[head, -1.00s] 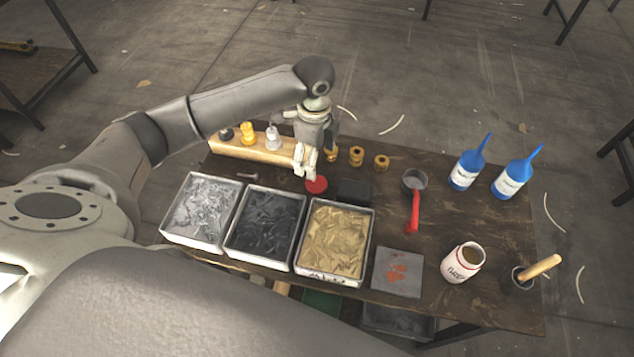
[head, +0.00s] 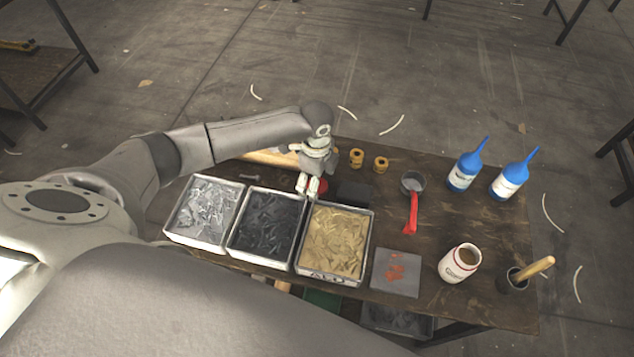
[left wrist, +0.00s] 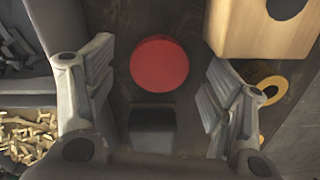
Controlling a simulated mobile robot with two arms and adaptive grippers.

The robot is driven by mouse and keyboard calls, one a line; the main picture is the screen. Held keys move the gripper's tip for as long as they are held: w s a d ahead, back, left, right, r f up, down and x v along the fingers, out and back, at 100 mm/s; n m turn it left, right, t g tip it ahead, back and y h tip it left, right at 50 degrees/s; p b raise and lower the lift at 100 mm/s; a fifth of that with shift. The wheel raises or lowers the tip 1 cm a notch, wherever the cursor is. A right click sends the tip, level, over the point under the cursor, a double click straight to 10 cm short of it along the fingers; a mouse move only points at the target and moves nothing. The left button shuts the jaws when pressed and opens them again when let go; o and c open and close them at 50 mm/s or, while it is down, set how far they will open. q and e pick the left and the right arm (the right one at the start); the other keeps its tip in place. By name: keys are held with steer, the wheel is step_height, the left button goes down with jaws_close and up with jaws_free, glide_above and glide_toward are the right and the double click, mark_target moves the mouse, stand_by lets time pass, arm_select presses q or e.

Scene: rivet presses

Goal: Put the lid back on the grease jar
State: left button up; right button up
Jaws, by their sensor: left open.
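The red lid (head: 321,186) lies flat on the dark table behind the tray of brass rivets, partly hidden by my gripper in the head view. In the left wrist view the lid (left wrist: 159,64) shows as a full red disc between the fingers. My left gripper (head: 312,186) is open; in the left wrist view its two fingers (left wrist: 160,95) stand wide apart on either side of the lid, not touching it. The grease jar (head: 460,262), white with a red band and dark lettering, stands open and upright at the right front of the table. My right gripper is not in view.
Trays of silver (head: 203,209), dark (head: 266,222) and brass rivets (head: 335,240) stand in front of the lid. A dark block (head: 354,193) is close beside it. A red-handled cup (head: 412,184), blue-capped bottles (head: 463,172), a grey pad (head: 396,272) and a brush pot (head: 511,281) stand rightward.

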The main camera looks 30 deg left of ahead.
arm_select(q)
steer(key=shift+f, duration=0.5)
steer(key=c, duration=0.7)
steer(key=shift+c, duration=0.2)
steer(key=shift+r, duration=0.1)
steer(key=shift+r+b, duration=0.35)
steer(key=shift+r, duration=0.2)
steer(key=s+d+r+b, duration=0.1)
steer(key=s+d+r, duration=0.1)
steer(key=s+r, duration=0.4)
steer(key=s+d+r+b, duration=0.1)
steer(key=s+d+r, duration=0.1)
steer(key=s+r, duration=0.3)
steer(key=shift+s+d+r, duration=0.35)
steer(key=shift+s+r, duration=0.05)
steer(key=shift+s, duration=0.75)
